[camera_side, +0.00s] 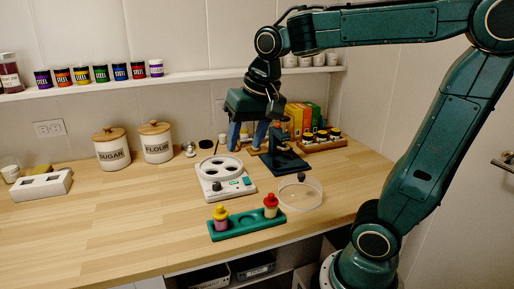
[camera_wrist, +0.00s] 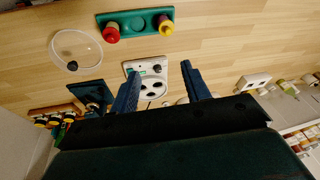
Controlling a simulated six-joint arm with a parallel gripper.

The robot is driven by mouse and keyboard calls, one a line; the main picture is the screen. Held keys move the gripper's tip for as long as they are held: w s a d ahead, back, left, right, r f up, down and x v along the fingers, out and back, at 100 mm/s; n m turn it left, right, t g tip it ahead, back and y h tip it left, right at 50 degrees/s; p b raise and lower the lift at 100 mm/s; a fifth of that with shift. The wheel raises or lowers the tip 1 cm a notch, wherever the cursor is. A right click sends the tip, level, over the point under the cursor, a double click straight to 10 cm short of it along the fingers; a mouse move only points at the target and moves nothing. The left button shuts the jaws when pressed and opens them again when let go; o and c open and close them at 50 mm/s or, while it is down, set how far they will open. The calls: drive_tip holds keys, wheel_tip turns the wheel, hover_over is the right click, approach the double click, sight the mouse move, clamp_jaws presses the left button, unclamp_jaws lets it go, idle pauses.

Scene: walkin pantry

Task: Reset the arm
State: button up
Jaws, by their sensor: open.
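My gripper (camera_side: 247,143) is open and empty, pointing down above the back of the counter, behind the white device. In the wrist view its two blue fingers (camera_wrist: 160,72) stand apart with nothing held between them. The white device (camera_side: 226,187) with round wells sits on the wood counter and shows between the fingers in the wrist view (camera_wrist: 145,69). A green rack (camera_side: 242,229) at the front holds a yellow-topped bottle (camera_side: 221,218) and a red-topped bottle (camera_side: 271,206), with an empty recess between them.
A clear round dish (camera_side: 312,200) with a dark knob lies right of the rack. A dark microscope-like stand (camera_side: 284,155) and a wooden tray of jars (camera_side: 323,142) are near my gripper. Sugar (camera_side: 111,150) and flour (camera_side: 156,144) canisters stand at the back. The counter's left front is clear.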

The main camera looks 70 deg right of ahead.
drive_tip(key=s+a+f+n+t, duration=0.1)
drive_tip(key=s+n, duration=0.2)
drive_tip(key=s, duration=0.2)
drive_tip(key=s+a+f+n+t, duration=0.1)
drive_tip(key=s+a+f+n, duration=0.1)
drive_tip(key=s+n, duration=0.2)
drive_tip(key=shift+s+a+f, duration=0.2)
drive_tip(key=shift+s+a, duration=0.1)
drive_tip(key=shift+s, duration=0.55)
